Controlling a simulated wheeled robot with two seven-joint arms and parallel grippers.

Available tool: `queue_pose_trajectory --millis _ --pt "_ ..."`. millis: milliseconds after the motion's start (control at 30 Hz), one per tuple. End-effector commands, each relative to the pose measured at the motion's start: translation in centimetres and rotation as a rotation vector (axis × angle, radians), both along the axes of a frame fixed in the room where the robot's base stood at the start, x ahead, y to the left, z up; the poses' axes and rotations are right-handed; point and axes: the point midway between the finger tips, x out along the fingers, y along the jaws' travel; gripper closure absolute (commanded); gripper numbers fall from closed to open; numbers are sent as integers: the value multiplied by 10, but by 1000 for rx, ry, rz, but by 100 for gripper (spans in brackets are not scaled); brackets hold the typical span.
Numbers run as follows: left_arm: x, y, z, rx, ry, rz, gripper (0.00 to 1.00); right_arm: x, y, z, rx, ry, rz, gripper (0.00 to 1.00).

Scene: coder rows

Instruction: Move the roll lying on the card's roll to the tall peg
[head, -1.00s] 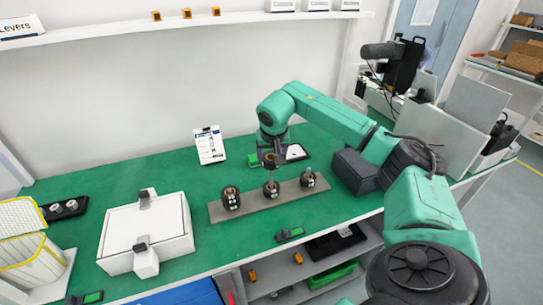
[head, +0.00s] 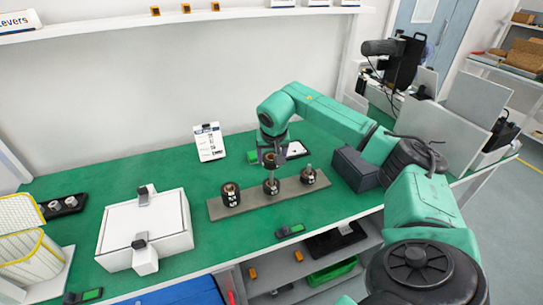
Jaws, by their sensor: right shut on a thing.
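A grey board (head: 250,203) on the green table bears three dark rolls or stacks of rolls. The left stack (head: 231,196) looks tallest, the middle one (head: 271,188) stands below my gripper, and the right one (head: 308,177) has a peg tip showing above it. My right gripper (head: 270,160) is shut on a small brownish-topped roll (head: 269,158) above the middle stack. The fingers partly hide this roll, and I cannot tell whether a peg passes through it. A white printed card (head: 209,142) stands upright behind the board; its print is too small to read. My left gripper is not in view.
A white box (head: 145,228) with dark clips stands left of the board. A dark block (head: 355,169) sits to the right, near my right arm. The table between box and card is clear.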

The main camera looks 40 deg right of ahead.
Motion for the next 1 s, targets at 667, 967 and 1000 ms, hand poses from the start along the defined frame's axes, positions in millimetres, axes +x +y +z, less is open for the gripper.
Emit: queue_pose_trajectory --millis 667,967,1000 --pt "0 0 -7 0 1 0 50 0 0 -11 -1 1 0 84" --pt "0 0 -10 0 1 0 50 0 0 -15 -1 1 0 84" --pt "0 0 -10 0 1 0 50 0 0 -16 -1 1 0 84"
